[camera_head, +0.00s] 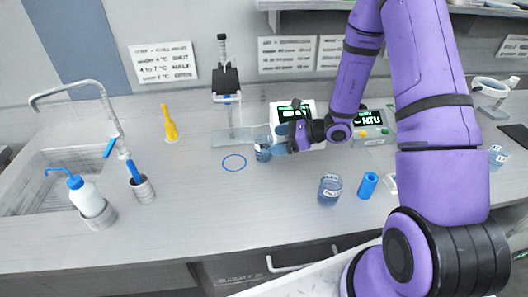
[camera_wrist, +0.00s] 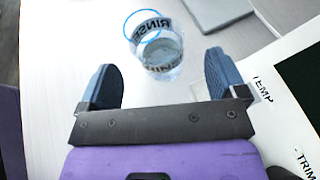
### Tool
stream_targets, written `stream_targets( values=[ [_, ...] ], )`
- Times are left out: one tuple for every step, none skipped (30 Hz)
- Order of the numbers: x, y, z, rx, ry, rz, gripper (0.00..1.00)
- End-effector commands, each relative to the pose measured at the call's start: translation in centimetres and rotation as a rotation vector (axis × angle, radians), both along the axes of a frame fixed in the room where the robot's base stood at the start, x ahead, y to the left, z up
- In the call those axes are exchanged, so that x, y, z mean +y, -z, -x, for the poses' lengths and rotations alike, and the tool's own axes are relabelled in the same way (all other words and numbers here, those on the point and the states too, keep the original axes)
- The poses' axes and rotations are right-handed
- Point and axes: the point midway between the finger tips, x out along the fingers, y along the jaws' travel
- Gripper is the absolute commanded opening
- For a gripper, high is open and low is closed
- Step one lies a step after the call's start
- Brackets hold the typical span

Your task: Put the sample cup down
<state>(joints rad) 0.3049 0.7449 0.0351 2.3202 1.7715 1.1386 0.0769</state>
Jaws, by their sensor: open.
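My gripper (camera_head: 272,145) is at the cup's right side. In the wrist view its two blue fingers are spread wide (camera_wrist: 160,68), with gaps between them and the cup. Part of the blue ring (camera_wrist: 130,24) shows behind the cup. Another labelled clear cup (camera_head: 329,192) stands nearer the front; which is the sample cup I cannot tell.
A stand on a flat plate (camera_head: 227,97) is behind the ring. A meter with an NTU display (camera_head: 370,130) is behind my arm. A blue cylinder (camera_head: 367,186) is beside the front cup. A wash bottle (camera_head: 86,194) stands left.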

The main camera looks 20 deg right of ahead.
Motion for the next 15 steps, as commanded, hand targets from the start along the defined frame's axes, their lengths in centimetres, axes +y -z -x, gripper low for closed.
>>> stream_targets(
  values=[
    [0.2,0.1,-0.1,0.000,-0.001,0.000,0.90],
    [0.4,0.2,-0.1,0.001,-0.001,-0.001,0.90],
    [0.6,0.4,-0.3,0.002,-0.001,0.000,0.90],
    [0.9,0.6,-0.4,0.002,-0.002,0.000,0.90],
    [1.2,0.7,-0.5,0.002,-0.002,0.000,0.90],
    [1.7,1.0,-0.7,0.001,-0.003,0.000,0.90],
    [2.1,1.2,-0.9,0.001,-0.004,0.001,0.90],
    [2.5,1.4,-1.1,0.001,-0.004,0.001,0.90],
    [2.9,1.7,-1.3,0.001,-0.003,0.001,0.90],
    [3.2,1.8,-1.5,0.000,-0.004,0.000,0.90],
    [3.5,1.9,-1.7,-0.001,-0.004,0.000,0.90],
    [3.8,2.1,-1.9,0.000,-0.002,0.000,0.90],
    [4.0,2.1,-2.0,0.000,-0.001,0.000,0.90],
    [4.1,2.2,-2.0,0.000,-0.001,0.000,0.90],
    [4.2,2.3,-2.1,0.000,-0.001,0.000,0.90]
  ],
)
